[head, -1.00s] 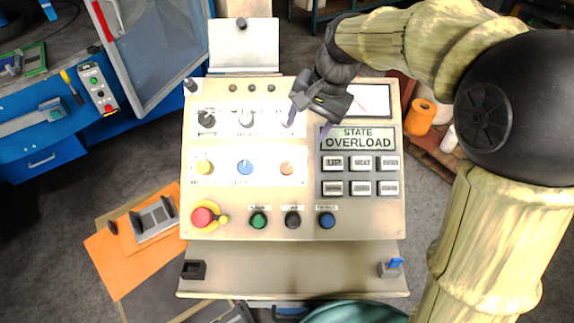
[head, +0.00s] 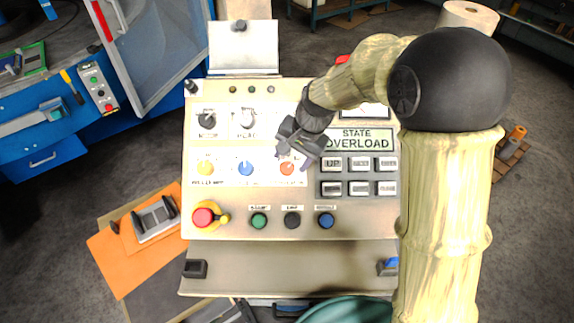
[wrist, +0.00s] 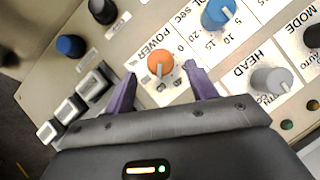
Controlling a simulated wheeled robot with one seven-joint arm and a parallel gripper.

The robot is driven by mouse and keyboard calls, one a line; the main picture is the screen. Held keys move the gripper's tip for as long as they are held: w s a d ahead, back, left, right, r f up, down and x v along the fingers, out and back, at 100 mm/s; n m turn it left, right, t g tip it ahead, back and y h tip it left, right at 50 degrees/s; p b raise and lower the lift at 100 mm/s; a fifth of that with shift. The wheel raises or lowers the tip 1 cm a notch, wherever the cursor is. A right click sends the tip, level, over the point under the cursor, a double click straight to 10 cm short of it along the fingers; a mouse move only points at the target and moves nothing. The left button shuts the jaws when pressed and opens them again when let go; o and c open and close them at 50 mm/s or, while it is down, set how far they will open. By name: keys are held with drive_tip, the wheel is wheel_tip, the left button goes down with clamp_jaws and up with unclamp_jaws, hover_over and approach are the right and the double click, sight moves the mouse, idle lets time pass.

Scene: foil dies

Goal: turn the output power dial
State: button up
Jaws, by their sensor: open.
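The output power dial is an orange knob (head: 287,169) at the right end of the panel's lower dial row. In the wrist view the orange knob (wrist: 160,63) has a pale pointer mark and the word POWER beside it. My gripper (head: 292,161) is over this knob in the head view. In the wrist view the purple fingers of my gripper (wrist: 160,76) are spread, one on each side of the knob and a little short of it. Nothing is held. Whether a finger touches the knob cannot be told.
A blue dial (head: 246,168) and a yellow dial (head: 205,168) share the row. A grey HEAD dial (wrist: 272,80) is near the right finger. Grey keys (head: 359,164) lie right, below a display (head: 362,138) reading STATE OVERLOAD. A red emergency button (head: 203,215) is lower left.

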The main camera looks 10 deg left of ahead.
sight(287, 167)
drive_tip(key=x, duration=0.5)
drive_tip(key=shift+f+p, duration=0.2)
drive_tip(key=shift+p, duration=0.2)
drive_tip(key=c, duration=1)
